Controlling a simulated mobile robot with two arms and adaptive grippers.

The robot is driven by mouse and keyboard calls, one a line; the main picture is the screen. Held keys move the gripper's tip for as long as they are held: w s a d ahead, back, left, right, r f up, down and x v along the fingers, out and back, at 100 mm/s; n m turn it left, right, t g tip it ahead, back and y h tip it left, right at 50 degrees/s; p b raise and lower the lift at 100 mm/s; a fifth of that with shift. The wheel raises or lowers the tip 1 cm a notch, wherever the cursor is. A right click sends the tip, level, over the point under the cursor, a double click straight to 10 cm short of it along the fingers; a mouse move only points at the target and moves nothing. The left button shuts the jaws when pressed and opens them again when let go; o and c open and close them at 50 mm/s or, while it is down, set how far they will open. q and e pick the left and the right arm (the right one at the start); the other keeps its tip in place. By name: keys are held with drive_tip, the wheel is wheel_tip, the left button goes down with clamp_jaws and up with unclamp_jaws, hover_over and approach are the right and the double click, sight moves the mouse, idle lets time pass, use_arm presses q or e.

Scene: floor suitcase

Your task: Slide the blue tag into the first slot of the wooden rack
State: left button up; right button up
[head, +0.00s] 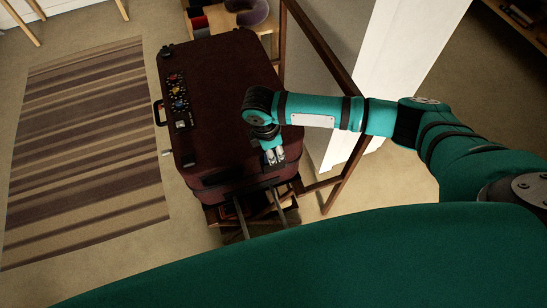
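My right gripper (274,156) points down over the near right part of a dark maroon suitcase (215,75). Its two fingers show side by side, but I cannot tell whether they are open or shut. I see nothing clearly held in it. I cannot make out a blue tag. I cannot pick out a slotted wooden rack for certain; some brown wooden parts (262,229) show under the near end of the suitcase, mostly hidden by it. My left gripper is out of view.
A black strip with small coloured spots (178,92) lies on the suitcase. Two handle rods (241,217) stick out at its near end. A brown frame (322,38) and a white panel (405,50) stand right. A striped rug (90,140) lies left, with free floor around it.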

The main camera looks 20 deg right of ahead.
clamp_jaws()
